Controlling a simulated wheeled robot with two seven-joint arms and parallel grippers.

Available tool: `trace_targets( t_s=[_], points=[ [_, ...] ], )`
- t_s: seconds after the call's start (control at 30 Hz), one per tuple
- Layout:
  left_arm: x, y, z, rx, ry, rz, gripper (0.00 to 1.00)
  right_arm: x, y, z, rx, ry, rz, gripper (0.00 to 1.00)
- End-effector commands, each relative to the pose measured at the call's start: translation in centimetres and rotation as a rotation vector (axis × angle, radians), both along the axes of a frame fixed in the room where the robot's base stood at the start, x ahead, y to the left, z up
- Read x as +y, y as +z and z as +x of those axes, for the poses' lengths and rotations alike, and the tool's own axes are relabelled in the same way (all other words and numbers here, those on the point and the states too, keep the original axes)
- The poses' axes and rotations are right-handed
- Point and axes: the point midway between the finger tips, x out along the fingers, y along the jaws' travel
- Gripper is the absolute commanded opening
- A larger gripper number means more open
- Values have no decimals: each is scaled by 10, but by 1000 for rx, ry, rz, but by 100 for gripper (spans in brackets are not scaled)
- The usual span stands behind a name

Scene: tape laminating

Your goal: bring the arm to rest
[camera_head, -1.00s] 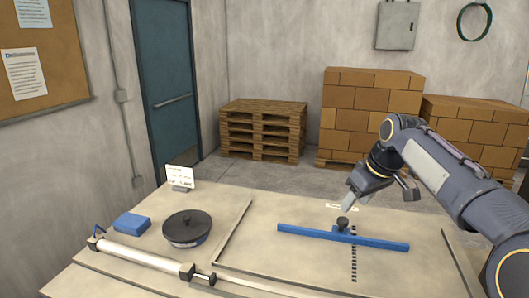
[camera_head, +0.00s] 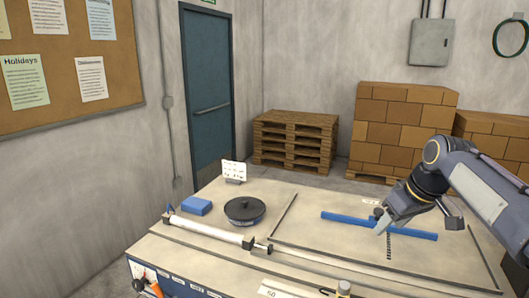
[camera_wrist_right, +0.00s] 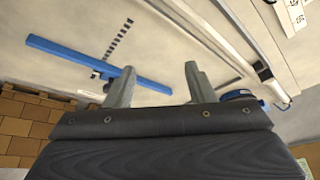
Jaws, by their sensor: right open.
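My right gripper (camera_head: 381,230) is open and empty, its fingers pointing down over the worktable (camera_head: 330,244). In the head view it overlaps the middle of a blue bar (camera_head: 345,218) with a dark knob and partly hides it. In the right wrist view the two grey fingers of the gripper (camera_wrist_right: 160,88) stand well apart with nothing between them. My left gripper is not in view.
On the table are a round dark-lidded container (camera_head: 244,209), a blue block (camera_head: 196,206), a small sign (camera_head: 233,171) and a long white cylinder (camera_head: 205,228). A thin raised frame borders the board. Pallets (camera_head: 294,140) and stacked boxes (camera_head: 396,130) stand behind.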

Motion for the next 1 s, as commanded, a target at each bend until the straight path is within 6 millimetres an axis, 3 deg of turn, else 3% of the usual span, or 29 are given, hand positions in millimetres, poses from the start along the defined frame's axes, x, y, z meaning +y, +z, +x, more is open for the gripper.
trace_targets(
  t_s=[0.27,0.47,0.57,0.67,0.8,1.0],
  points=[
    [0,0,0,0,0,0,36,0,-3,-38,-5,-48,55,49],
    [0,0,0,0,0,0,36,6,-13,-86,-12,-103,120,49],
    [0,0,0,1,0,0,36,12,-22,-119,-16,-140,160,49],
    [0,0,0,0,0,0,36,24,-40,-163,-21,-188,208,49],
    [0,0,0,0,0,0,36,50,-81,-230,-27,-272,277,49],
    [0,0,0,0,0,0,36,77,-134,-288,-27,-360,329,49]
  ],
)
